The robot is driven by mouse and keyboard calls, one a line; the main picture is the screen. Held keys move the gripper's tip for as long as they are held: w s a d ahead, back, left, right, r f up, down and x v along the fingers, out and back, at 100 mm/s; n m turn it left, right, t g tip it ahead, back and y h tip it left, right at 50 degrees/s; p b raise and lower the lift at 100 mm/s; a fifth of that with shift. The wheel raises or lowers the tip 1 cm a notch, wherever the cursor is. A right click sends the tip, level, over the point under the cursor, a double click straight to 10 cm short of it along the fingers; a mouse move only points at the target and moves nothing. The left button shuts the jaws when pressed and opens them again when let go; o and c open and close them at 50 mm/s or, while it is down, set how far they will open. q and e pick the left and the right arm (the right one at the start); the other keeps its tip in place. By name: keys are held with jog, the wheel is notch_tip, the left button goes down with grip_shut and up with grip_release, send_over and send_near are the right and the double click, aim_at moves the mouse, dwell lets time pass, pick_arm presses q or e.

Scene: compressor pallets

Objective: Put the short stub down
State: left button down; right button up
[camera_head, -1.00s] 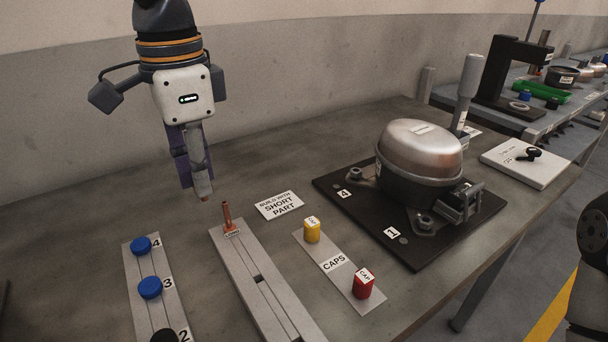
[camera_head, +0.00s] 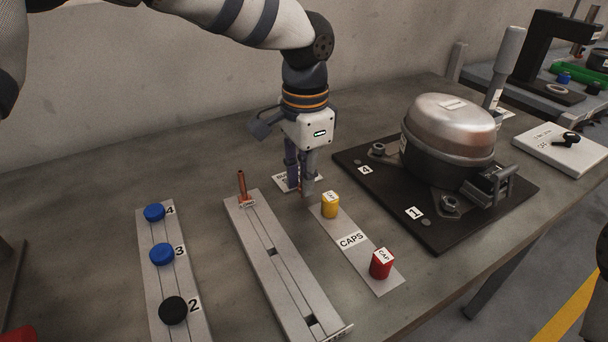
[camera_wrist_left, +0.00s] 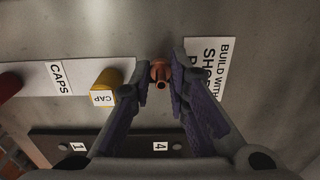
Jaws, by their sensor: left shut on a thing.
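The fingers hide most of the stub in the head view. I cannot tell whether the stub touches the table. My right gripper is not in view.
A longer copper stub (camera_head: 241,186) stands in the far end of the grey slotted rack (camera_head: 262,232). The caps strip (camera_head: 363,259) holds a yellow cap (camera_head: 330,206) and a red cap (camera_head: 381,264). The compressor (camera_head: 447,140) sits on a black pallet (camera_head: 398,200) to the right.

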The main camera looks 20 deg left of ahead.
pick_arm(q)
jog(key=shift+r, duration=0.1)
jog(key=shift+s, duration=0.1)
jog(key=c, duration=1.5)
grip_release()
jog(key=shift+c, duration=0.2)
notch_tip(320, 180, up, 12)
jog(key=shift+s+d, duration=0.15)
